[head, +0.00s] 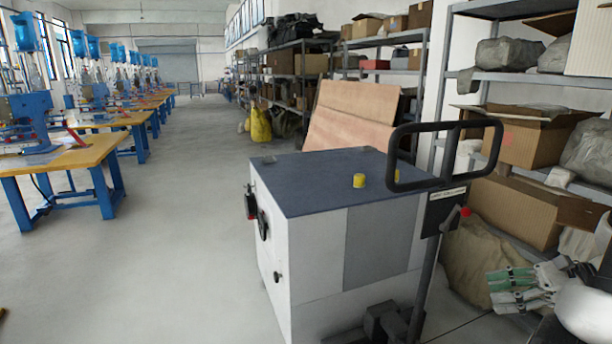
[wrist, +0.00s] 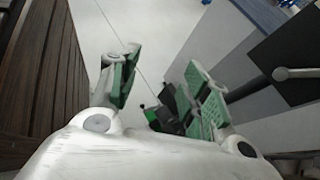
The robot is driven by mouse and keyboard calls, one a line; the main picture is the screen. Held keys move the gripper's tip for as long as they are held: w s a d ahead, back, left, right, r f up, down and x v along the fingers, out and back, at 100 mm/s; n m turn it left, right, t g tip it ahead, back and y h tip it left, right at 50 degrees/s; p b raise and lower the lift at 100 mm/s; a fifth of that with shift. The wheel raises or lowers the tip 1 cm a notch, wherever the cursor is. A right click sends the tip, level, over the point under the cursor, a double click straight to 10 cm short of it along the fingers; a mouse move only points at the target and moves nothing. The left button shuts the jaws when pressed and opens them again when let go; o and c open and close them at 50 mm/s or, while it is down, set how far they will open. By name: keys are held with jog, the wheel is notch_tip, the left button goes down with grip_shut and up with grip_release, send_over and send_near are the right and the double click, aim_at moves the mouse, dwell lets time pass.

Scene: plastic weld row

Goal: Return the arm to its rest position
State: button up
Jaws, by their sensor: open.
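My gripper (head: 520,284) is at the lower right of the head view, to the right of the grey cabinet cart and in front of the shelving. Its green-padded fingers are apart and nothing is between them. In the wrist view my gripper (wrist: 160,92) shows with both fingers spread over the pale floor. Most of my arm is outside the head view; only a white rounded link shows at the right edge.
A grey cart (head: 318,250) with a dark top and black handle (head: 392,160) stands close left of my gripper. A yellow cap (head: 359,181) sits on it. Shelves with boxes (head: 520,135) line the right. Workbenches (head: 60,160) stand left; the aisle (head: 190,200) is clear.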

jog(key=s+r+n+g+h, duration=0.6)
jog(key=s+r+n+h, duration=0.25)
jog(key=n, duration=0.45)
jog(key=a+r+n+t+h, duration=0.1)
jog(key=a+r+n+t, duration=0.1)
jog(key=a+r+n, duration=0.1)
jog(key=a+r+n+t+h, duration=0.2)
jog(key=a+r+n+t, duration=0.1)
jog(key=r+n, duration=0.3)
notch_tip(320, 180, up, 2)
jog(key=shift+a+r, duration=0.25)
jog(key=shift+a, duration=0.15)
